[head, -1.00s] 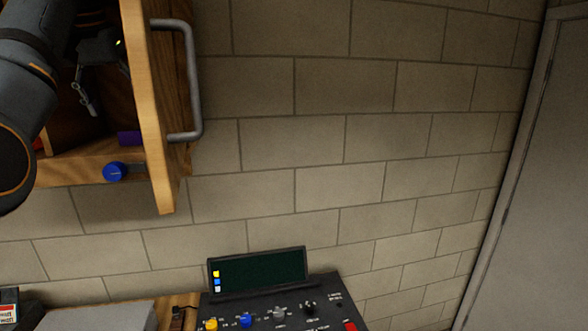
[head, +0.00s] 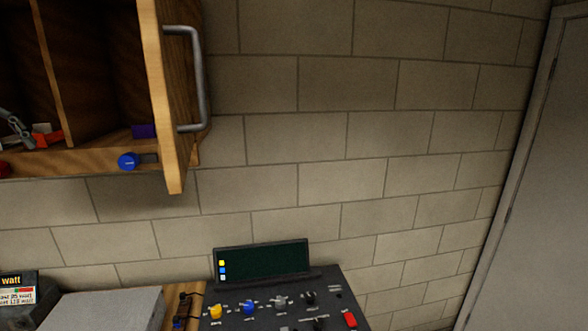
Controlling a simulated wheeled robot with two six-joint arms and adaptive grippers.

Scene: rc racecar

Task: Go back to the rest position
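Part of my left gripper (head: 16,128) shows at the left edge of the head view, in front of an open compartment of the wooden wall cabinet (head: 102,158). Only its grey finger end is visible, cut off by the frame, so I cannot tell whether it is open or shut. A red object (head: 47,139) with a pale piece lies in that compartment, close to the finger in the picture; I cannot tell if they touch. A purple block (head: 143,131) sits in the right compartment. My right gripper is not in view.
The cabinet's door (head: 163,95) stands open with a metal handle (head: 199,80). A blue knob (head: 128,161) is on the cabinet's lower edge. Below are a black control panel (head: 285,303) with a screen (head: 262,262) and a grey box (head: 108,309). A grey door (head: 535,210) is at right.

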